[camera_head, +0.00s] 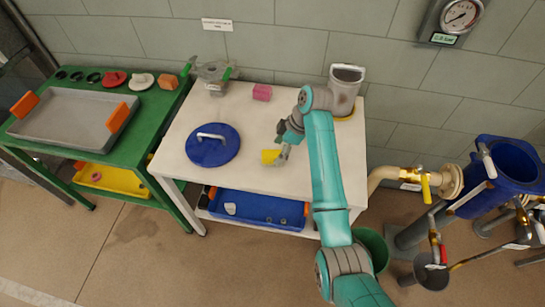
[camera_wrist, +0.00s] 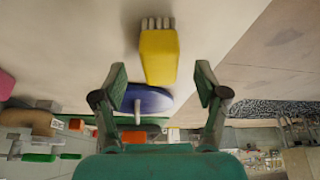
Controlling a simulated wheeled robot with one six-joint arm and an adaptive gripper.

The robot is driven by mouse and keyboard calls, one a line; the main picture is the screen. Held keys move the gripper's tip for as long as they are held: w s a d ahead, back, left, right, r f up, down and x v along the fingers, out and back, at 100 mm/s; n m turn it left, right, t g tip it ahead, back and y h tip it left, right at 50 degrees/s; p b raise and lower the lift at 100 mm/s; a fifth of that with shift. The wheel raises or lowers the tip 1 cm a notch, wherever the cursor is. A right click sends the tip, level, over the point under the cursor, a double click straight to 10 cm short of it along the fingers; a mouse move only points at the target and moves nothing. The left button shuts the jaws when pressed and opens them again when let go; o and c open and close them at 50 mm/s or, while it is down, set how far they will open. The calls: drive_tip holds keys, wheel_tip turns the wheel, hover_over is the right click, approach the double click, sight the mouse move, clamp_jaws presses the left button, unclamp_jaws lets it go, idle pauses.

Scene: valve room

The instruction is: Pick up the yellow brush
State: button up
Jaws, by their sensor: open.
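The yellow brush (camera_head: 268,157) is on the white table (camera_head: 185,150), right of the round blue lid. In the wrist view the yellow brush (camera_wrist: 158,57) shows as a yellow block with a row of grey bristles at its upper end. My gripper (camera_head: 283,151) is low over the table, beside the brush. In the wrist view my gripper (camera_wrist: 160,83) is open, and the brush lies just beyond the fingertips, roughly centred between them. Nothing is between the fingers. I cannot tell the exact gap to the brush.
The blue lid (camera_head: 212,150) with a handle lies to the left. A pink block (camera_head: 262,92), a grey valve part (camera_head: 214,72) and a grey canister (camera_head: 344,92) stand at the back. A blue tray (camera_head: 258,208) is underneath. The front tabletop is clear.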

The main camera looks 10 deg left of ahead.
sight(275, 153)
drive_tip(key=shift+x, duration=2.55)
drive_tip(key=shift+a, duration=0.2)
drive_tip(key=c, duration=1.3)
